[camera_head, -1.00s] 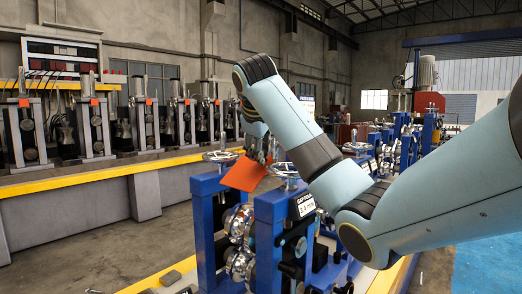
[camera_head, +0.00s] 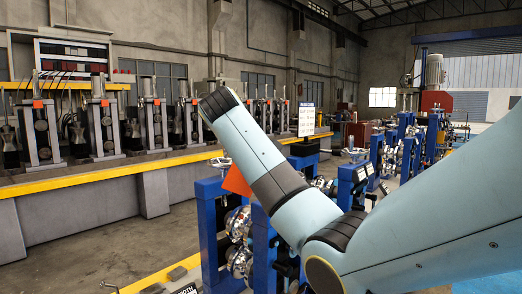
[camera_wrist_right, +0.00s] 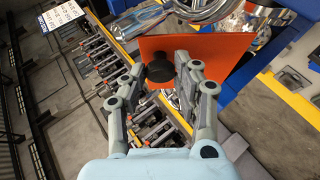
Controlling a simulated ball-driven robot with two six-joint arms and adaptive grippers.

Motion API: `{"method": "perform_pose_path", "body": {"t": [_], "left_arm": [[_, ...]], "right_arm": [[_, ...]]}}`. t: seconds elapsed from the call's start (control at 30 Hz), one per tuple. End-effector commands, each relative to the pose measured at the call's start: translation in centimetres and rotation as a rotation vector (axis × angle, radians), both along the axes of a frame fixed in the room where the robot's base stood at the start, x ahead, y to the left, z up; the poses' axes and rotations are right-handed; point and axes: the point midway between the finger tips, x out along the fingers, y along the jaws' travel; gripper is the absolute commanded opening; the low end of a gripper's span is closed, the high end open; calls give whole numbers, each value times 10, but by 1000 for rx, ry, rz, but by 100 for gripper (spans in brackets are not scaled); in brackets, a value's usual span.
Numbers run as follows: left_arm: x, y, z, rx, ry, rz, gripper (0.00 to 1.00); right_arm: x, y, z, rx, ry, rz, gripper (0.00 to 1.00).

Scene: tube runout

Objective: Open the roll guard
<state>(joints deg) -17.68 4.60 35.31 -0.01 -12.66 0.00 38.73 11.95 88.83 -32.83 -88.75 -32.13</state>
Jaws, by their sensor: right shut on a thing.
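The roll guard (camera_head: 237,182) is an orange plate above the blue roll stand, partly hidden behind my right arm in the head view. In the right wrist view the orange guard (camera_wrist_right: 213,52) stretches across in front of my right gripper (camera_wrist_right: 160,76). A round black knob (camera_wrist_right: 160,69) sits between the fingertips at the guard's near edge, and the gripper is shut on it. My right arm hides this gripper in the head view. My left gripper is in neither current view.
The blue roll stand (camera_head: 210,230) carries shiny rolls (camera_head: 239,225) below the guard. A handwheel (camera_head: 224,161) stands near the guard. A long bench with a yellow edge (camera_head: 95,175) holds several roll units at the left. Open floor (camera_head: 110,250) lies between.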

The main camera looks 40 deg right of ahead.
Motion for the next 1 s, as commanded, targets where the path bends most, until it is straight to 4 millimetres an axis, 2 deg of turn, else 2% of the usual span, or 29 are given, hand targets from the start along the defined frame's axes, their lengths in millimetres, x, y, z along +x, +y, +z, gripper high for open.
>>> {"method": "perform_pose_path", "body": {"t": [0.17,0.37,0.5,1.0], "left_arm": [[3,0,5,0,-3,0,40],[14,0,-2,-1,-20,-1,40],[16,0,-9,-1,-22,-1,40],[9,0,-17,0,-12,0,40]], "right_arm": [[-1,18,1,-144,-10,2,0],[-3,33,-1,-290,-23,1,0],[-4,41,-2,-369,-31,0,0],[-5,51,-1,-469,-39,-2,0]]}}
